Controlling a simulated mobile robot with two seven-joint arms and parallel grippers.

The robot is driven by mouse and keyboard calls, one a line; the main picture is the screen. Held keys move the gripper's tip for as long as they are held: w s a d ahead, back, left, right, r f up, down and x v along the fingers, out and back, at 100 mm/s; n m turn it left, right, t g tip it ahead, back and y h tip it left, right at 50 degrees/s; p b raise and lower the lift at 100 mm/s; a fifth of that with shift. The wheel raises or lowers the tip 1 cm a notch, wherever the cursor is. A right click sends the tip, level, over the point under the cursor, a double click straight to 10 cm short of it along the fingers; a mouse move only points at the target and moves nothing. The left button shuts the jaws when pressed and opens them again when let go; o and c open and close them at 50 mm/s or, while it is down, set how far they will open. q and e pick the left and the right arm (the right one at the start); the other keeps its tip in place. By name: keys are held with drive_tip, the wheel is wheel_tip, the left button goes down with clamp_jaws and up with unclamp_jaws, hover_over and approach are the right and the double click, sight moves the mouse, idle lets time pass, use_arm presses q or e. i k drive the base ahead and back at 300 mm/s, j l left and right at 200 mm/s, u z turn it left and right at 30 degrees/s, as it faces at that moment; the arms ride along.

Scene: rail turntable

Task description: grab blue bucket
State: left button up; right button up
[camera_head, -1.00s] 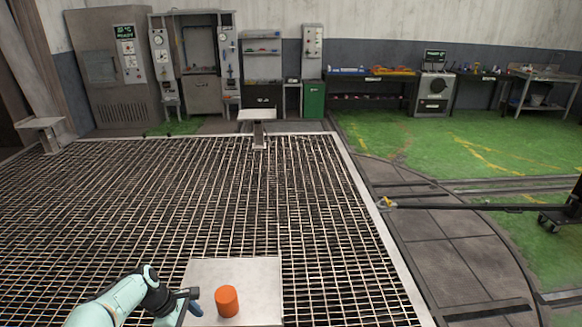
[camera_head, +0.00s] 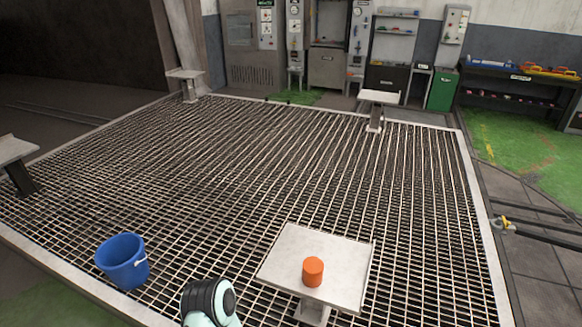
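The blue bucket (camera_head: 122,262) stands upright on the metal grating at the lower left, with its wire handle lowered against its right side. Its open top faces up and looks empty. A pale mint and black part of my arm shows at the bottom edge, to the right of the bucket and apart from it in the picture. No gripper fingers show on it. My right gripper is out of view.
An orange cylinder (camera_head: 313,271) stands on a small white pedestal table (camera_head: 345,257) right of the arm. Other pedestals stand at the left edge (camera_head: 14,150), far left (camera_head: 186,73) and far middle (camera_head: 379,97). The grating (camera_head: 250,170) between them is clear.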

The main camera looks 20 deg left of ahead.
sight(122, 257)
drive_tip(key=u, duration=2.25)
drive_tip(key=i+j, duration=0.3)
drive_tip(key=i, duration=0.2)
drive_tip(key=i+j, duration=0.25)
drive_tip(key=i, duration=0.3)
drive_tip(key=i+j, duration=0.3)
drive_tip(key=i, duration=0.2)
drive_tip(key=i+j+u, duration=0.1)
drive_tip(key=i+j, duration=0.15)
drive_tip(key=i, duration=0.25)
drive_tip(key=i+j, duration=0.25)
drive_tip(key=i, duration=0.3)
